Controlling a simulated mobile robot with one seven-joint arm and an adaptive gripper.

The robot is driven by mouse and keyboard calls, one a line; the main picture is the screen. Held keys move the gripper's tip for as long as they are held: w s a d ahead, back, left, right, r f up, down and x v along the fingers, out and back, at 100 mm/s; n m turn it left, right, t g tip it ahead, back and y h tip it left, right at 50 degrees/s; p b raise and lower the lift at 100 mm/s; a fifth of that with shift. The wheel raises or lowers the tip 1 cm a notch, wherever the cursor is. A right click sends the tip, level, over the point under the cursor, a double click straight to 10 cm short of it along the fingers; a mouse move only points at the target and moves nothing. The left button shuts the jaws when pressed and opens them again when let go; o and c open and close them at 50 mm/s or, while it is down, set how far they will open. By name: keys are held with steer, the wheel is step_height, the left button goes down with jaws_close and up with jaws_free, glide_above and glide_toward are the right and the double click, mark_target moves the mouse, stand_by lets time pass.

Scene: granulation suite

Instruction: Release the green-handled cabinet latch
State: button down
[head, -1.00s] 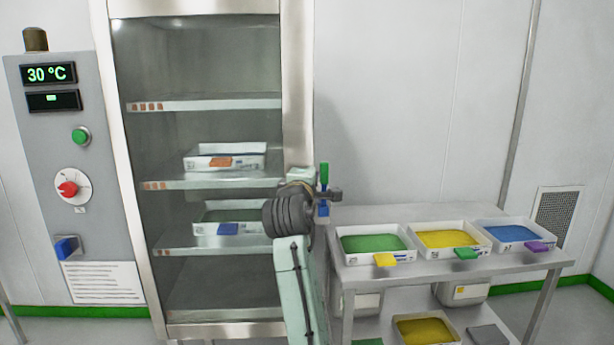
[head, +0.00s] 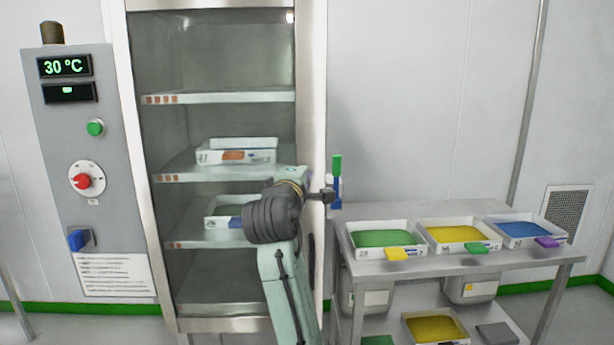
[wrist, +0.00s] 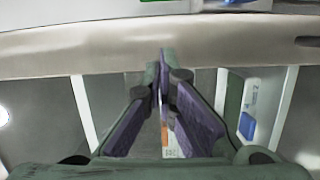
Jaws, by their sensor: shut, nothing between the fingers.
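The cabinet latch shows in the head view as an upright green handle (head: 337,165) above a blue part (head: 337,192), beside the right frame of the steel cabinet (head: 313,100). At the top edge of the wrist view, slivers of the green handle (wrist: 155,1) and blue part (wrist: 235,2) show beyond the pale cabinet frame (wrist: 60,48). My gripper (wrist: 163,58) is shut and empty, its purple-padded fingers meeting with tips over that frame, short of the latch.
Trays stand on the cabinet shelves, one with an orange tag (head: 234,156). A steel table (head: 400,272) with green, yellow and blue trays stands close at the right. A control panel (head: 85,140) reading 30 °C is at the left. The wall above the table is clear.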

steer(key=b+v, duration=0.1)
steer(key=v, duration=0.3)
steer(key=shift+s+a, duration=0.1)
steer(key=shift+s, duration=0.05)
